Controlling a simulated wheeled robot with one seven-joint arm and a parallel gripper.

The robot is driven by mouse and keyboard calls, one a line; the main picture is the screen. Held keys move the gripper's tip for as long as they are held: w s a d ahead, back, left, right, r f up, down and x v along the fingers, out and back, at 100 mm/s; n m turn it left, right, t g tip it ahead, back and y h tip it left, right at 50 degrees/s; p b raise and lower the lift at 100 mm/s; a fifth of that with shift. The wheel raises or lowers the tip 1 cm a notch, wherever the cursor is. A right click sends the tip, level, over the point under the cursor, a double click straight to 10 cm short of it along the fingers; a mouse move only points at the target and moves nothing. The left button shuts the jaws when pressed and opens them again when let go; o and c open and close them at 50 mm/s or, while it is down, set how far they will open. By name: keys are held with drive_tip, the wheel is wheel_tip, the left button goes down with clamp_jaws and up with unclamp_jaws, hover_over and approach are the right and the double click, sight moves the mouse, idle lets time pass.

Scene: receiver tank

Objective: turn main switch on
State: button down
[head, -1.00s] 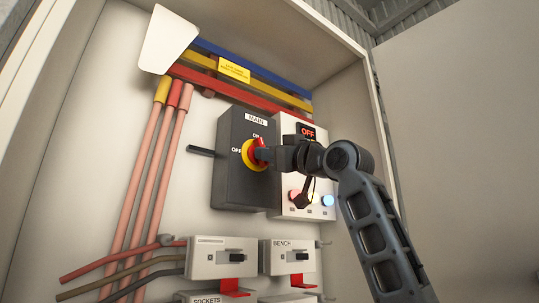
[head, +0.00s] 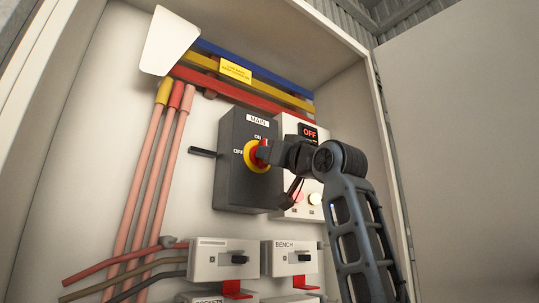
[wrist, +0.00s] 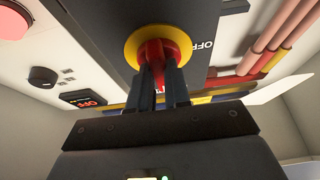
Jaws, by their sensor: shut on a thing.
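The main switch (head: 237,185) is a dark grey box labelled MAIN, with OFF and ON marks around a yellow disc (head: 250,157) with a red handle. My gripper (head: 264,151) reaches it from the right, and its fingers are shut on the red handle. In the wrist view the red handle (wrist: 155,50) sits between the two dark fingertips, in front of the yellow ring (wrist: 131,49). The gripper hides part of the handle, so its exact angle is hard to tell in the head view. The display (head: 308,132) beside the switch reads OFF in red.
A pale panel with lit round buttons (head: 315,199) stands right of the switch, partly behind my arm. Breakers marked BENCH (head: 281,246) and others sit below. The open cabinet door (head: 460,130) is at right.

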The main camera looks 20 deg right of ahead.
drive_tip(key=c, duration=1.1)
unclamp_jaws()
drive_tip(key=b+v, duration=0.2)
drive_tip(key=v, duration=0.5)
drive_tip(key=shift+s+f, duration=0.2)
drive_tip(key=shift+s, duration=0.15)
drive_tip(key=shift+d, duration=0.1)
